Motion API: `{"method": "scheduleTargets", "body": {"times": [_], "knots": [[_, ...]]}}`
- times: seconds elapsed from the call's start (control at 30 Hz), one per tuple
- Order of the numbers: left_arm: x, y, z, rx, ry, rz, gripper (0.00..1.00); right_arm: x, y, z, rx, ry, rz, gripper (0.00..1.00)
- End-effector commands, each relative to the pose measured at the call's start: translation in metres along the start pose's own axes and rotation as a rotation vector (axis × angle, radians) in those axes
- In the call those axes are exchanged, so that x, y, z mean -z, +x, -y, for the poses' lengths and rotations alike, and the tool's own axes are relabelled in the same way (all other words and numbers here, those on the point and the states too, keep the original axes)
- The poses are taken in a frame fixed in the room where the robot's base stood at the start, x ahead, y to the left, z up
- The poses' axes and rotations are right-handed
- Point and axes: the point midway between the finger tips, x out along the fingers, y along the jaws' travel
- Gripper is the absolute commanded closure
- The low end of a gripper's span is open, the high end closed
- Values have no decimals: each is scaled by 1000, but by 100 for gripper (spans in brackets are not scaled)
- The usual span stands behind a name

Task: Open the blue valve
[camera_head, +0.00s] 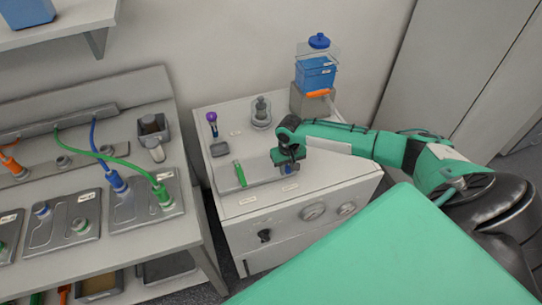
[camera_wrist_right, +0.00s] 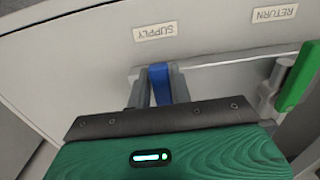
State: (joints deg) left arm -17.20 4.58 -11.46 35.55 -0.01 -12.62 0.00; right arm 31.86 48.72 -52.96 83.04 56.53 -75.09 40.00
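The valve's base is mostly hidden. My left gripper is not in view.
A green valve handle (camera_head: 240,173) stands left of my right gripper, by the label "RETURN" (camera_wrist_right: 274,14). Gauges (camera_head: 312,212) are on the cabinet front. A blue-filled container (camera_head: 316,73) stands behind. A bench with cables and plates (camera_head: 145,208) is at left.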

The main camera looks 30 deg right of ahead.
Motion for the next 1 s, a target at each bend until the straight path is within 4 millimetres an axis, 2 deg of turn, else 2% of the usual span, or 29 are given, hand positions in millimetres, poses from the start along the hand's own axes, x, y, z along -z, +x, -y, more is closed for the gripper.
{"method": "scheduleTargets", "body": {"times": [0.8, 0.87, 1.0], "knots": [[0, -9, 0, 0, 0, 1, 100, 0, 0, -5, -1, 1, -1, 79], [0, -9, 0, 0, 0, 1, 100, 0, 0, -5, -2, 1, -1, 68], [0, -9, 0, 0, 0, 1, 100, 0, 0, -4, -1, 1, -1, 68]]}}
